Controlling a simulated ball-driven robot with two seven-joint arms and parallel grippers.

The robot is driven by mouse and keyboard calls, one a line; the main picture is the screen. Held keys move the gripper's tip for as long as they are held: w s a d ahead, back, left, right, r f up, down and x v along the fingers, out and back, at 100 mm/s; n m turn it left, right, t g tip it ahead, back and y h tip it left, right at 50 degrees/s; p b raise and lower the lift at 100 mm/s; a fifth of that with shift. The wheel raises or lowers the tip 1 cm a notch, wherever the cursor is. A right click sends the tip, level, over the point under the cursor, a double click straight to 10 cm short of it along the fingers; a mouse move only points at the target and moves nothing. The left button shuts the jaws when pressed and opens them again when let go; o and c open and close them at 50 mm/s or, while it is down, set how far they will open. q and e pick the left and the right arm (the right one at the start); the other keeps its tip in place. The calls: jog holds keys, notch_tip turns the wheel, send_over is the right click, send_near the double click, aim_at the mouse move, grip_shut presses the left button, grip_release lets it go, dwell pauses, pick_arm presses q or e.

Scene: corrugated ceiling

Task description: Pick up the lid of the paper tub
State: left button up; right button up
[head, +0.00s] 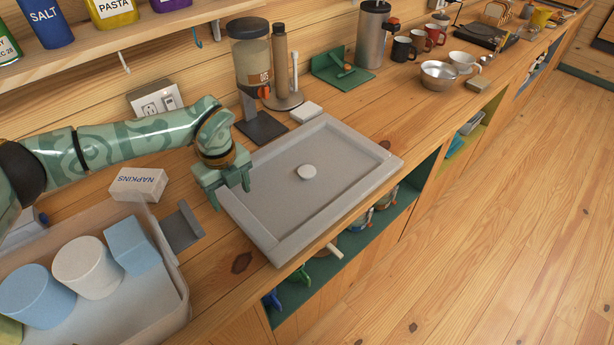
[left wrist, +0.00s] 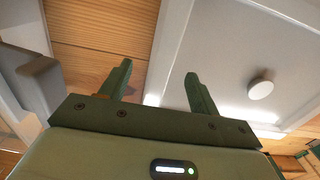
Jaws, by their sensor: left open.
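The lid (head: 320,205) of the paper tub appears to be the large grey rectangular panel with a raised rim and a small round knob (head: 306,172). It lies flat on the wooden counter. The open tub (head: 120,320) at lower left holds blue and white rolls or blocks. My left gripper (head: 231,198) is open and empty at the lid's left edge. In the left wrist view the fingers (left wrist: 158,70) appear on either side of the lid's edge, with the knob (left wrist: 261,89) off to the right. Contact cannot be told. My right gripper is not in view.
A dispenser (head: 252,75) and a small white block (head: 306,111) stand behind the lid. A shelf of jars hangs above.

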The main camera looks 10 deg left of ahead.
aim_at(237, 209)
pick_arm(q)
jog(key=f, duration=0.4)
jog(key=f+b, duration=0.1)
jog(key=shift+w+d+f, duration=0.1)
jog(key=shift+w+f, duration=0.15)
jog(key=shift+f, duration=0.15)
jog(key=shift+r, duration=0.1)
jog(key=c, duration=1.2)
